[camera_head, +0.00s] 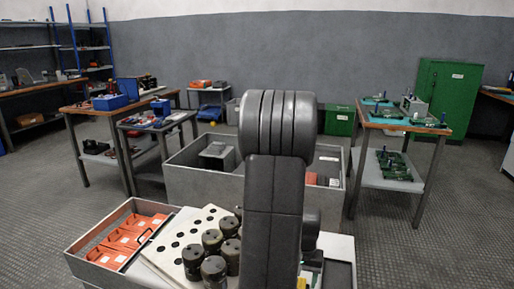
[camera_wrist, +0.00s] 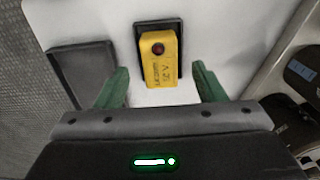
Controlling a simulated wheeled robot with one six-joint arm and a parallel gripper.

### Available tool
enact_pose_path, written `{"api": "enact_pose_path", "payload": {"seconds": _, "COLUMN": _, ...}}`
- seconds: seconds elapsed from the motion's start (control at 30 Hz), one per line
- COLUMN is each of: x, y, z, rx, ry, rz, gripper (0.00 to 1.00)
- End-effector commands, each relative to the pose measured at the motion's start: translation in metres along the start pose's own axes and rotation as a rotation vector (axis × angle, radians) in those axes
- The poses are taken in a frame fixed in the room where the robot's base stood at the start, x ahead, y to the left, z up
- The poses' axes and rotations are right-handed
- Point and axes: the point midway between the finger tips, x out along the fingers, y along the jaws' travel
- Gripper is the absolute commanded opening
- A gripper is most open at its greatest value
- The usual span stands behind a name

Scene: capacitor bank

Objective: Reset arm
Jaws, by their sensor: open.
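My gripper (camera_wrist: 157,92) shows in the wrist view with its two green fingers apart. It is open and empty. A yellow block-shaped device (camera_wrist: 159,66) with a dark red round button lies beyond the fingertips, roughly centred between them. It sits in a dark tray (camera_wrist: 182,28) on a white surface. I cannot tell how far below the fingers it is. In the head view my arm stands in the middle of the picture, and my gripper is hidden behind it.
An empty dark tray (camera_wrist: 84,70) lies left of the yellow device. In the head view, several dark cylinders (camera_head: 213,240) stand by a white perforated board (camera_head: 165,257). A box of orange items (camera_head: 72,255) is at left. A large grey bin (camera_head: 182,185) stands behind. Floor at right is clear.

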Motion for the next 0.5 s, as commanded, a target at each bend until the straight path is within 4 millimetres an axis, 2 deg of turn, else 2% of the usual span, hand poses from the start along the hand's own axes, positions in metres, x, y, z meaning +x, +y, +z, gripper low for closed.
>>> {"api": "enact_pose_path", "payload": {"seconds": 0.03, "x": 0.016, "y": 0.000, "z": 0.001, "rx": 0.000, "ry": -0.002, "rz": 0.000, "gripper": 0.63}}
{"api": "enact_pose_path", "payload": {"seconds": 0.2, "x": 0.050, "y": 0.000, "z": 0.000, "rx": 0.000, "ry": -0.003, "rz": 0.000, "gripper": 0.63}}
{"api": "enact_pose_path", "payload": {"seconds": 0.3, "x": 0.022, "y": 0.000, "z": -0.001, "rx": 0.000, "ry": 0.003, "rz": 0.000, "gripper": 0.63}}
{"api": "enact_pose_path", "payload": {"seconds": 0.33, "x": 0.031, "y": 0.000, "z": -0.001, "rx": 0.000, "ry": 0.004, "rz": 0.000, "gripper": 0.63}}
{"api": "enact_pose_path", "payload": {"seconds": 0.4, "x": 0.013, "y": 0.000, "z": -0.001, "rx": 0.000, "ry": 0.003, "rz": 0.000, "gripper": 0.63}}
{"api": "enact_pose_path", "payload": {"seconds": 0.5, "x": 0.001, "y": 0.000, "z": -0.001, "rx": 0.000, "ry": 0.002, "rz": 0.000, "gripper": 0.63}}
